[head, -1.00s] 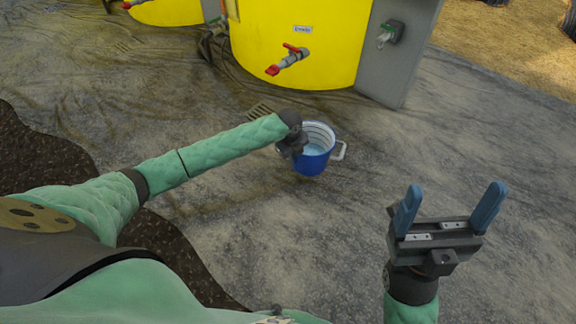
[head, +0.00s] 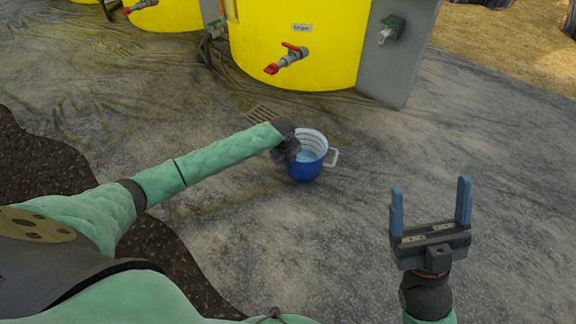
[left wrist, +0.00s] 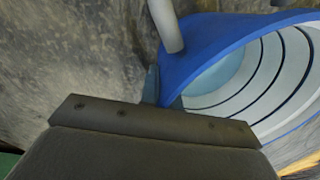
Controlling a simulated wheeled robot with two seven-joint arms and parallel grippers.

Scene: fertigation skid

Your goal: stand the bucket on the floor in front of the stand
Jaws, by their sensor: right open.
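The blue bucket (head: 306,172), with a pale ringed inside and a white handle on its right, is in the middle of the head view, apart from the yellow tank. My left gripper (head: 288,152) is at its left rim. Its fingertips are mostly hidden, but it appears shut on the bucket. In the left wrist view the bucket's blue rim (left wrist: 205,50) and a grey bar lie just beyond the gripper. I cannot tell whether the bucket touches the floor. My right gripper (head: 431,208) is open and empty at the right. I cannot clearly identify the stand; a grey panel (head: 392,65) stands beside the tank.
The yellow tank (head: 290,70) has a red-handled tap (head: 288,60) sticking out toward me. The grey floor (head: 400,150) right of the bucket is clear. Dark soil (head: 40,165) lies at the left.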

